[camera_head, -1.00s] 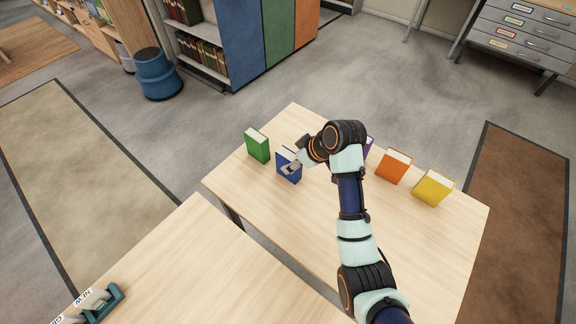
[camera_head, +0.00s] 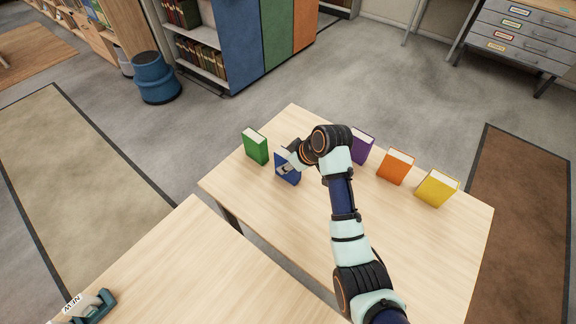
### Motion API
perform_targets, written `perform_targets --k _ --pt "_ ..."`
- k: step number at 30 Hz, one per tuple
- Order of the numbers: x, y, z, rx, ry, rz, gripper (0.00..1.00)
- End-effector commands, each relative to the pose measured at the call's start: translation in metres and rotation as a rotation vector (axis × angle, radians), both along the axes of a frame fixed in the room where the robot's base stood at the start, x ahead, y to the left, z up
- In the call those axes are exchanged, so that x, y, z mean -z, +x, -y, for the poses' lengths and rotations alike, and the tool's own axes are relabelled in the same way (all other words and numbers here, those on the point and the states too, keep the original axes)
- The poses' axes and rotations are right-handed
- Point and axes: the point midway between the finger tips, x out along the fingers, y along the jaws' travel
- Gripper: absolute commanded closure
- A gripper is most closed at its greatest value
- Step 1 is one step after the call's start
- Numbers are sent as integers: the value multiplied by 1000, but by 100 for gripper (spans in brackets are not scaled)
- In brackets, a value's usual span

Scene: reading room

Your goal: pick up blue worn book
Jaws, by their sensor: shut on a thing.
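The blue book (camera_head: 288,177) stands upright on the far wooden table (camera_head: 400,232), between the green book and the purple book. My gripper (camera_head: 285,167) is at the blue book's upper part and is shut on it. My arm comes from the lower right and its wrist hides part of the book's right side. I cannot tell whether the book's bottom edge touches the table.
A green book (camera_head: 256,146) stands close on the left. A purple book (camera_head: 362,146), an orange book (camera_head: 395,166) and a yellow book (camera_head: 436,188) stand to the right. A nearer table (camera_head: 190,265) holds a teal and grey holder (camera_head: 96,306). The far table's front is clear.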

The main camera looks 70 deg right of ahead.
Motion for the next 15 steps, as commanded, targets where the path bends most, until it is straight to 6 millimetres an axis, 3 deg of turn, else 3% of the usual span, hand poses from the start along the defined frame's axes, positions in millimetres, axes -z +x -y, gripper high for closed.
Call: perform_targets --k 8,11,15 --pt "-9 0 0 0 -2 2 100" --pt "-30 0 1 -1 -3 2 100" --pt "-76 1 1 -1 -5 4 100"
